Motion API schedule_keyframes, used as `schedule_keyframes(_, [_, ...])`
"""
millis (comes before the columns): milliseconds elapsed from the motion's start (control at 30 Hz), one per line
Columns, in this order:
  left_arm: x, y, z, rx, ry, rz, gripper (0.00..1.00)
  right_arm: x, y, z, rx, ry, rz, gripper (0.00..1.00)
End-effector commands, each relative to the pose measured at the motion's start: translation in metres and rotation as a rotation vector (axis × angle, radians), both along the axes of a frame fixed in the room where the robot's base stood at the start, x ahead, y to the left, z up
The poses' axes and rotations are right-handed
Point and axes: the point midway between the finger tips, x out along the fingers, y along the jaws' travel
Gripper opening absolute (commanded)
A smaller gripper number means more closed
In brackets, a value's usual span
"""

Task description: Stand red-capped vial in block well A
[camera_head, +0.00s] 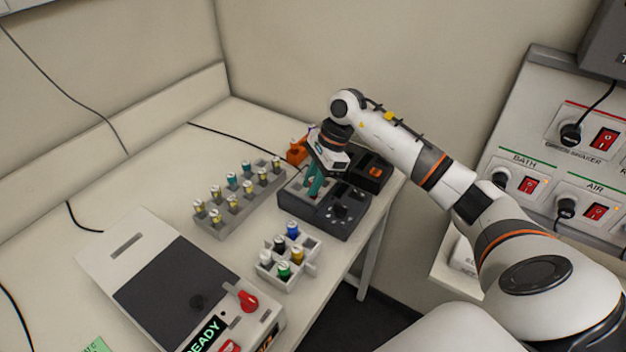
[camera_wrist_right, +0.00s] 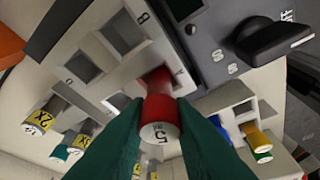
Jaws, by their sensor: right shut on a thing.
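My right gripper (camera_head: 315,182) is over the grey block set in a black device; its teal fingers point down. In the right wrist view, the fingers (camera_wrist_right: 158,125) are shut on the red-capped vial (camera_wrist_right: 158,108), whose pale top is marked 5. The vial lines up with the square well next to the letter A (camera_wrist_right: 155,78), and red shows at that well's mouth. I cannot tell how deep the vial sits. The block (camera_wrist_right: 125,62) has other square wells, with B by the neighbouring one; those I see look empty. My left gripper is not in view.
A grey rack (camera_head: 240,212) of yellow and teal labelled vials stands left of the device (camera_head: 338,218). A small white rack (camera_head: 292,266) with several coloured caps is in front. A shaker box (camera_head: 185,285) reading READY stands at front left. An orange item (camera_head: 297,152) is behind.

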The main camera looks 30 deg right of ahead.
Motion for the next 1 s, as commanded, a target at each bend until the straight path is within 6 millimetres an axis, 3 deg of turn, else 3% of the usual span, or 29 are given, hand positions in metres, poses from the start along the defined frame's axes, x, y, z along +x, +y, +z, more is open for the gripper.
schedule_keyframes(433, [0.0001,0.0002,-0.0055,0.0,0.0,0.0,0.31,0.0,-0.0002,-0.0054,0.0,0.0,0.0,0.02])
schedule_keyframes(467, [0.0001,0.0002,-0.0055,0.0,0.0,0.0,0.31,0.0,-0.0002,-0.0054,0.0,0.0,0.0,0.24])
schedule_keyframes(600, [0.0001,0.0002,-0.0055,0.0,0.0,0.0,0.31,0.0001,-0.0002,-0.0055,0.0,0.0,0.0,0.46])
schedule_keyframes(1000, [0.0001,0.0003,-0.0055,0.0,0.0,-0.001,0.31,-0.0001,-0.0002,-0.0056,0.0,0.0,0.0,0.46])
